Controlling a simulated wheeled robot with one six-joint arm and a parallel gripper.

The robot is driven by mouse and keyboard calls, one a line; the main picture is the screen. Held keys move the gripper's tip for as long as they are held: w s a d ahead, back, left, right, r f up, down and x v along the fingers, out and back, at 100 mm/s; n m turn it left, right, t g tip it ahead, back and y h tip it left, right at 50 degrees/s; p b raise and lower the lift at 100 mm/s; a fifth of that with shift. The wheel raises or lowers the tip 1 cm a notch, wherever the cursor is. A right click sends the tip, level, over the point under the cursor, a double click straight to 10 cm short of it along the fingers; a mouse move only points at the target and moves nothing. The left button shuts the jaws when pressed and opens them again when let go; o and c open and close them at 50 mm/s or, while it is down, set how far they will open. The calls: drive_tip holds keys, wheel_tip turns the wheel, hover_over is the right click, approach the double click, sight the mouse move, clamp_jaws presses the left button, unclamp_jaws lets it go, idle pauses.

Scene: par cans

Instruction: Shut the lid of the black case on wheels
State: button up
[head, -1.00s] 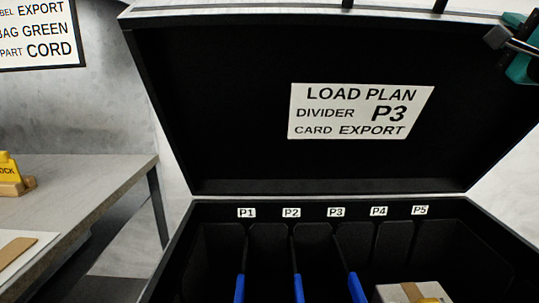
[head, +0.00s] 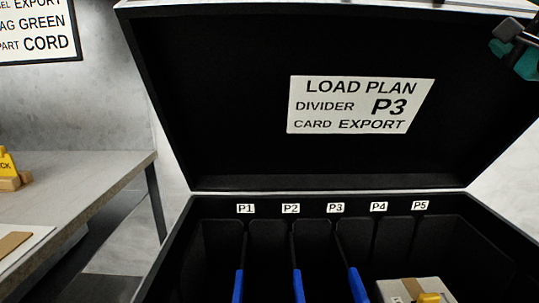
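The black case (head: 160,260) stands open in front of me, cut off by the bottom edge. Its lid (head: 220,110) is raised and leans back from the hinge line, its dark inside facing me. A white load plan label (head: 360,104) is on the inside of the lid. My gripper (head: 503,32), dark with teal parts, is at the upper right, in front of the lid's right side near its upper corner. It is partly out of frame. I cannot tell whether it touches the lid or whether its fingers are apart. The case's wheels are out of view.
Blue-edged dividers (head: 297,286) and a taped box (head: 400,288) with a yellow piece sit inside the case, below slots P1 to P5. A grey table (head: 90,190) with a yellow block stands at the left. A sign (head: 38,30) hangs behind it.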

drive_tip(key=b+v, duration=0.5)
drive_tip(key=v, duration=0.2)
drive_tip(key=shift+b, duration=0.3)
drive_tip(key=shift+s+f, duration=0.1)
drive_tip(key=shift+s, duration=0.05)
